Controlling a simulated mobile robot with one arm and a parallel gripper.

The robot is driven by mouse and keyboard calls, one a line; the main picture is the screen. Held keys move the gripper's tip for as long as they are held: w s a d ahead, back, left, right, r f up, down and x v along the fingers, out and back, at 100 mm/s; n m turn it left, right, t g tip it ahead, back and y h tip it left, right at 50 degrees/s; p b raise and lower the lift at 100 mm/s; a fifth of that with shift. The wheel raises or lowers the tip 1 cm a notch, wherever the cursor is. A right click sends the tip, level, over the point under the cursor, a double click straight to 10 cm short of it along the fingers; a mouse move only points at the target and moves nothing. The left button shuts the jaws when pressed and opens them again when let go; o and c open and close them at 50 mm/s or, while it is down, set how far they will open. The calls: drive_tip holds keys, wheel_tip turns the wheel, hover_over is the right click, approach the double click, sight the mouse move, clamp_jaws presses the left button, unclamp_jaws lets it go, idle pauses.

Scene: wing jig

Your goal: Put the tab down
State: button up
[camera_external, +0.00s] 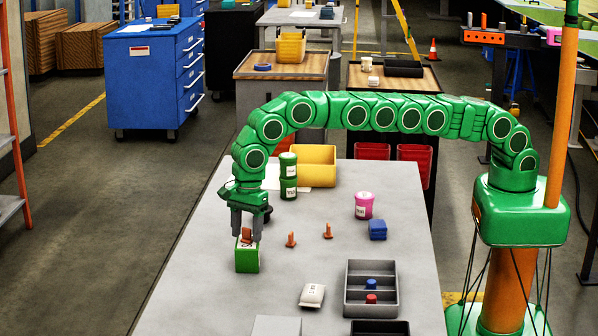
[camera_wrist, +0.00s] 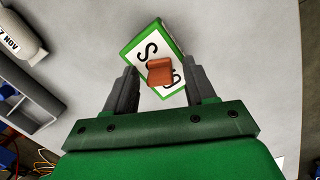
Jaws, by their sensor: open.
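An orange-brown tab (camera_wrist: 160,72) sits on, or just above, the white top face of a green-edged box (camera_wrist: 143,48) that bears black letters. The same box (camera_external: 247,262) stands on the grey table in the external view, with the tab (camera_external: 246,234) at its top. My gripper (camera_external: 246,238) points down over the box. In the wrist view my gripper (camera_wrist: 161,76) is open, one finger on each side of the tab, with gaps showing. Whether the tab touches the box is hard to tell.
Two orange pegs (camera_external: 291,240) (camera_external: 328,231) stand right of the box. Stacked green cans (camera_external: 288,176), a yellow bin (camera_external: 318,160), a pink can (camera_external: 363,206), a blue block (camera_external: 377,230), a white packet (camera_external: 312,295) and a grey compartment tray (camera_external: 371,268) surround them.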

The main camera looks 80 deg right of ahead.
wheel_tip(320, 180, up, 8)
drive_tip(key=shift+s+d+f, duration=0.15)
drive_tip(key=shift+d+f, duration=0.1)
drive_tip(key=shift+d, duration=0.15)
drive_tip(key=s+d+r+n, duration=0.35)
drive_tip(key=d+r, duration=0.25)
drive_tip(key=d, duration=0.2)
drive_tip(key=s+d+r+n, duration=0.3)
drive_tip(key=s+d+r, duration=0.1)
drive_tip(key=d+r, duration=0.35)
drive_tip(key=s+d+r+n+g+h, duration=0.1)
drive_tip(key=s+d+r+n, duration=0.2)
drive_tip(key=s+d, duration=0.35)
drive_tip(key=s+d+r+n, duration=0.2)
drive_tip(key=s+d, duration=0.3)
drive_tip(key=s, duration=0.3)
drive_tip(key=s+d+f+n, duration=0.1)
drive_tip(key=s+d+n, duration=0.2)
drive_tip(key=s, duration=1)
drive_tip(key=s+d+f+n+g, duration=0.1)
drive_tip(key=s+d+n, duration=0.3)
drive_tip(key=s, duration=0.8)
drive_tip(key=s+d+f+n, duration=0.3)
drive_tip(key=s+d+n, duration=0.1)
drive_tip(key=s, duration=0.9)
drive_tip(key=shift+s+d, duration=0.35)
drive_tip(key=shift+d, duration=0.25)
